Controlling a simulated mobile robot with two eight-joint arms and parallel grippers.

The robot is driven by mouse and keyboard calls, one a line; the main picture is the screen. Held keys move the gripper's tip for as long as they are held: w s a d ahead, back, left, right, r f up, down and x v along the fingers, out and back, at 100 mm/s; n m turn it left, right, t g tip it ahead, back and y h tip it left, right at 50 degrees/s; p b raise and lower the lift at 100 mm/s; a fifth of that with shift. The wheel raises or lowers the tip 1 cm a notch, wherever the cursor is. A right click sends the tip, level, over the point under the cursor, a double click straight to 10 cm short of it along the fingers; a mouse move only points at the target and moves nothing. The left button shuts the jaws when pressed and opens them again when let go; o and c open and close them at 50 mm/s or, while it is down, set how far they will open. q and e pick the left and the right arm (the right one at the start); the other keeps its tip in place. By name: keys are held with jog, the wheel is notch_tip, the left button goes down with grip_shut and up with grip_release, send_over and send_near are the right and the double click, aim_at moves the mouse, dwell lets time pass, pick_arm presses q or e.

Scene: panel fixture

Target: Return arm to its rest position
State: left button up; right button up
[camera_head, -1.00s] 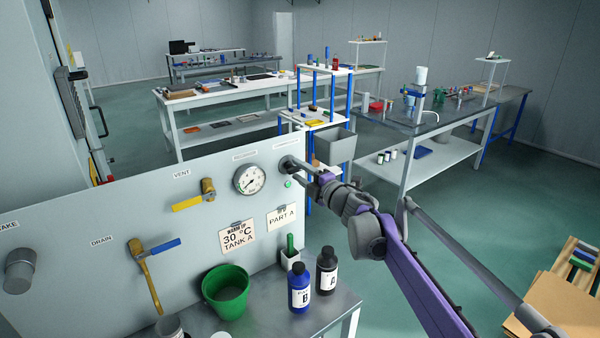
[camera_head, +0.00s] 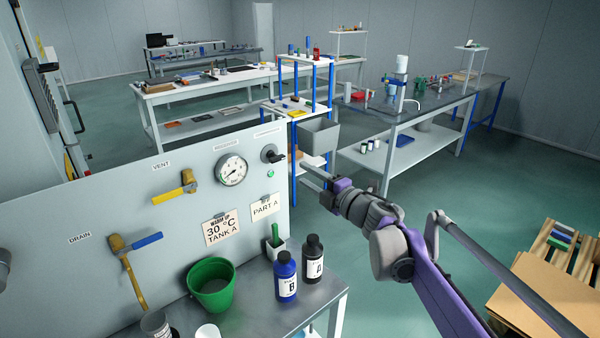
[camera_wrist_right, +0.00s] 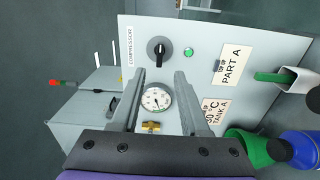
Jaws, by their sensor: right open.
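My right gripper (camera_head: 312,174) is in front of the panel's right edge in the head view, apart from the panel (camera_head: 110,205). In the right wrist view its two fingers (camera_wrist_right: 158,88) are spread, with nothing between them. The black rotary knob (camera_head: 272,155) sits at the panel's upper right; it also shows beyond the fingertips in the right wrist view (camera_wrist_right: 158,50). A lit green lamp (camera_head: 270,173) is just below the knob. The round gauge (camera_head: 232,170) is to the knob's left.
Below the panel, a metal bench (camera_head: 250,320) carries a green bucket (camera_head: 210,284), a blue bottle (camera_head: 286,277) and a black bottle (camera_head: 314,260). A yellow-handled vent valve (camera_head: 176,190) juts from the panel. A pallet with cardboard (camera_head: 550,290) lies at right. Open green floor lies behind my right arm.

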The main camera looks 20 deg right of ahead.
dwell(0.4)
jog(key=s+d+f+m+g+h+p, duration=0.1)
jog(key=s+f+m+h, duration=0.1)
jog(key=s+m+h, duration=0.5)
jog(key=s+d+f+m+g+h+p, duration=0.1)
jog(key=s+d+f+m+h+p, duration=0.15)
jog(key=s+m, duration=0.4)
jog(key=s+a+f+m+g+y, duration=0.1)
jog(key=s+a+f+m+g, duration=0.3)
jog(key=s+f, duration=0.5)
jog(key=s+a+f+m+g+y, duration=0.2)
jog(key=s+a+f+m+g, duration=0.2)
jog(key=s+a+f, duration=0.3)
jog(key=s+f+g+p, duration=0.1)
jog(key=s+f, duration=0.1)
jog(key=s, duration=0.3)
jog(key=shift+s+f+g, duration=0.3)
jog(key=shift+s+f, duration=0.1)
